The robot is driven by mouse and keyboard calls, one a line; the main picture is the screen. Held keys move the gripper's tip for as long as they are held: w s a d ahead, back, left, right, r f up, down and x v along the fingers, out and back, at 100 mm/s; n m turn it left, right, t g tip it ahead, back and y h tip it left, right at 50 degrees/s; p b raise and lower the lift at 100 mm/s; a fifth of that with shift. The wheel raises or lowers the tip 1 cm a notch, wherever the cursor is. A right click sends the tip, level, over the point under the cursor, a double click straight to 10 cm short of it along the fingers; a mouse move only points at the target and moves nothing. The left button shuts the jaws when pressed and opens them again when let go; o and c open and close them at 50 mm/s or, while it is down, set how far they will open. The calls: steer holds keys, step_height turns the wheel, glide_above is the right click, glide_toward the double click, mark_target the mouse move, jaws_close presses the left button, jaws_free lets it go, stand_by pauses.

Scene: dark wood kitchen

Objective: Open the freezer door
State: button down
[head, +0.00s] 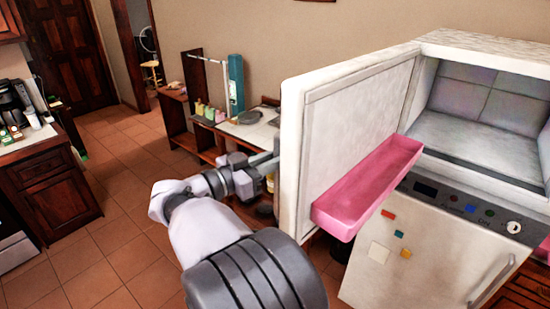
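The freezer door (345,112) is white and stands wide open, swung out to the left of the freezer compartment (480,115), whose tiled inside shows and looks empty. A pink shelf bin (368,182) is fixed along the door's inner face. My gripper (268,158) is at the door's left side, near its outer face. Its fingertips are small and partly hidden there, so I cannot tell whether they touch the door or are open or shut.
The lower fridge door (385,278) below is closed, with small magnets and a handle. A wooden shelf unit (205,140) with bottles and a pan stands behind my gripper. A counter (30,135) with a coffee maker is at the left. Tiled floor (110,200) between is clear.

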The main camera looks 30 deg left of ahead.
steer(key=shift+d, duration=0.1)
steer(key=c, duration=1.6)
jaws_free()
steer(key=shift+w, duration=0.1)
steer(key=shift+c, duration=0.2)
steer(key=v, duration=1.7)
steer(key=shift+f, duration=0.1)
